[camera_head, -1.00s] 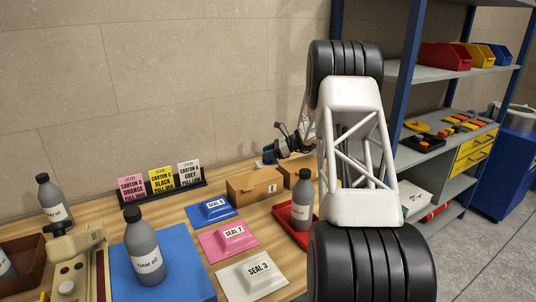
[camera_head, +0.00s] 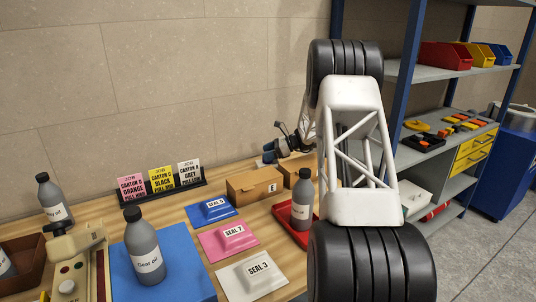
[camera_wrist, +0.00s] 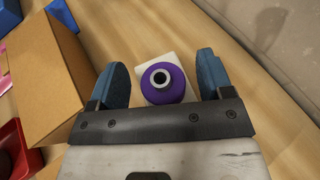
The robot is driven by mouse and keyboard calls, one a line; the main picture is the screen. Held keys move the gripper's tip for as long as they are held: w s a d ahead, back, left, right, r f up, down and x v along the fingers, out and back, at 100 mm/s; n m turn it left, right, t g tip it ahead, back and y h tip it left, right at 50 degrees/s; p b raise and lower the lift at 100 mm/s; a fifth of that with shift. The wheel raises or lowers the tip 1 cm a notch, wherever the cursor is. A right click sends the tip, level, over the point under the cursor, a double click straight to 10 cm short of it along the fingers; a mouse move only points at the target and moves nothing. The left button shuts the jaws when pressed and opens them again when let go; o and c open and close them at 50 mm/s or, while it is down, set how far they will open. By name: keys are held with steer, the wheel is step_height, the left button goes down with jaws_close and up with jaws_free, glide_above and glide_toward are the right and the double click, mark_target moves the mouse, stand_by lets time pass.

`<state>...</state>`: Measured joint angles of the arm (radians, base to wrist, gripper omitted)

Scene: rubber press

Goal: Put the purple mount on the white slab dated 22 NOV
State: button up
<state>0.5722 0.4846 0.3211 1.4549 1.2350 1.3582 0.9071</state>
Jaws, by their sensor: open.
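A purple mount (camera_wrist: 166,85) with a dark hole in its light centre ring stands on a small white slab (camera_wrist: 147,61) in the wrist view. Any date on the slab is hidden or cannot be read. My gripper (camera_wrist: 163,72) is open, with one blue finger on each side of the mount and a gap visible on both sides. In the head view my gripper (camera_head: 271,155) is low at the back of the table, behind the cartons.
A brown carton (camera_head: 255,185) stands close by; it also shows left of my fingers in the wrist view (camera_wrist: 50,75). A red tray (camera_head: 283,226) with a grey bottle (camera_head: 302,203) and a sign rack (camera_head: 165,190) are nearby.

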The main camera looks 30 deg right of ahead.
steer(key=v, duration=1.2)
stand_by(0.6)
steer(key=s+a+r+n+g+h, duration=0.2)
steer(key=s+a+r+n, duration=0.4)
steer(key=a, duration=0.5)
steer(key=s+a+r+n+g+h, duration=0.1)
steer(key=s+a+r+g, duration=0.15)
steer(key=s+a, duration=0.7)
steer(key=s+a+r+n+g+h, duration=0.15)
steer(key=s+a+r+n, duration=0.3)
steer(key=a, duration=0.85)
steer(key=s+a+f+n+h, duration=0.1)
steer(key=s+a+n, duration=0.3)
steer(key=s, duration=0.7)
steer(key=s+a+f+n+t+h, duration=0.1)
steer(key=s+a+n+h, duration=0.3)
steer(key=s, duration=0.7)
steer(key=s+a+f+n+h, duration=0.1)
steer(key=s+a+n, duration=0.3)
steer(key=s, duration=0.6)
steer(key=shift+s+a+t+h, duration=0.4)
steer(key=shift+h, duration=0.25)
